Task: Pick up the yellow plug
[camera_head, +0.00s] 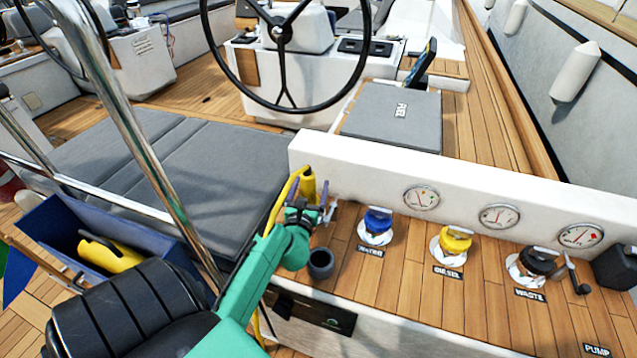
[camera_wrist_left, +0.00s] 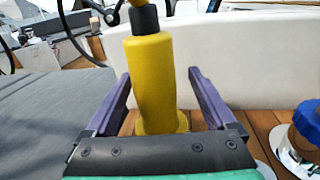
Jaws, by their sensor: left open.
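The yellow plug (camera_head: 308,184) stands upright near the left end of the wooden deck panel, in front of the white ledge. In the left wrist view the plug (camera_wrist_left: 152,75) is a yellow cylinder with a dark collar at its top and a wider rim low down. My left gripper (camera_head: 310,195) is open, with one purple finger on each side of the plug. In the left wrist view gaps show between the plug and both fingers (camera_wrist_left: 160,85). The plug's bottom is hidden behind the gripper body. My right gripper is not in view.
A yellow cable (camera_head: 278,204) loops down beside my left arm. A dark round cup (camera_head: 320,263) sits close by. Blue (camera_head: 377,219), yellow (camera_head: 456,239) and black (camera_head: 537,261) caps line the panel to the right. A white ledge (camera_head: 370,180) with gauges rises behind.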

